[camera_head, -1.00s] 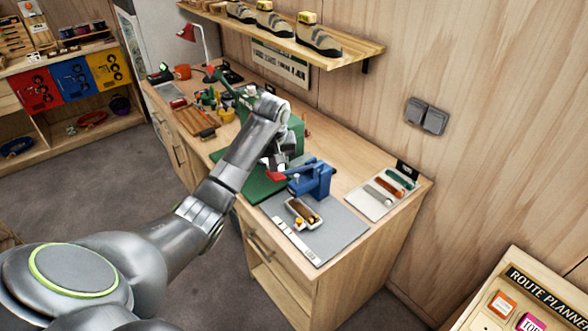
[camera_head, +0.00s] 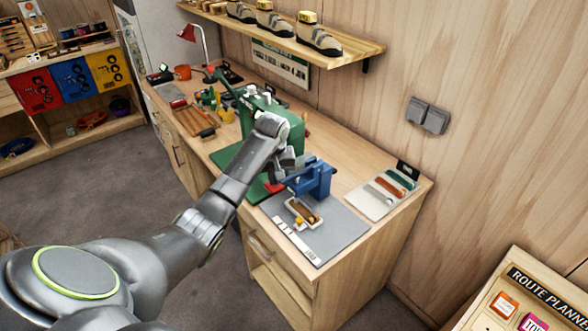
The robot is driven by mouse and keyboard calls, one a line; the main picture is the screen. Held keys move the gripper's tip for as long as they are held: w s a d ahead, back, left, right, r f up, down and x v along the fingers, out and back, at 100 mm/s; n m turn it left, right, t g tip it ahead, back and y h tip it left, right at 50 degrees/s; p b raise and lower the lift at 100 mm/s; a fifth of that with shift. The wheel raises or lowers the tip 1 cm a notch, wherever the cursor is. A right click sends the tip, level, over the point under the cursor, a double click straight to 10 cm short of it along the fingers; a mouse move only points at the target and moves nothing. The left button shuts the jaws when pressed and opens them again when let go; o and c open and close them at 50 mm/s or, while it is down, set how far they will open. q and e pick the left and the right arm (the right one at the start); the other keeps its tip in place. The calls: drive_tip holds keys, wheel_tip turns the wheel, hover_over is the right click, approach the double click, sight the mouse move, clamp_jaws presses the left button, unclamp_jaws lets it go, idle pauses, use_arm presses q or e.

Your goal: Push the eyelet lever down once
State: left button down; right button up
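The blue eyelet press (camera_head: 314,181) stands on a grey mat at the near end of the workbench. A red tip (camera_head: 273,187), which looks like the end of its lever, shows low at the press's left side. My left gripper (camera_head: 279,172) is just above this red tip, close to or touching it. The gripper is small and partly hidden by my wrist, so I cannot tell whether its fingers are open or shut. A brown piece in a light holder (camera_head: 304,212) lies in front of the press. My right gripper is out of view.
A green machine (camera_head: 283,125) stands behind my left wrist. A board with coloured strips (camera_head: 382,192) lies right of the press. A shelf with shoes (camera_head: 300,38) hangs above the bench (camera_head: 335,149). The grey mat (camera_head: 337,232) has free room at its front right.

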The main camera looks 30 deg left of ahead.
use_arm(q)
drive_tip(key=shift+f+b, duration=0.4)
drive_tip(key=shift+f, duration=1.4)
drive_tip(key=shift+s+r+p, duration=0.1)
drive_tip(key=shift+r+p, duration=1.1)
drive_tip(key=shift+r, duration=0.2)
wheel_tip(320, 180, up, 10)
drive_tip(key=shift+r, duration=0.25)
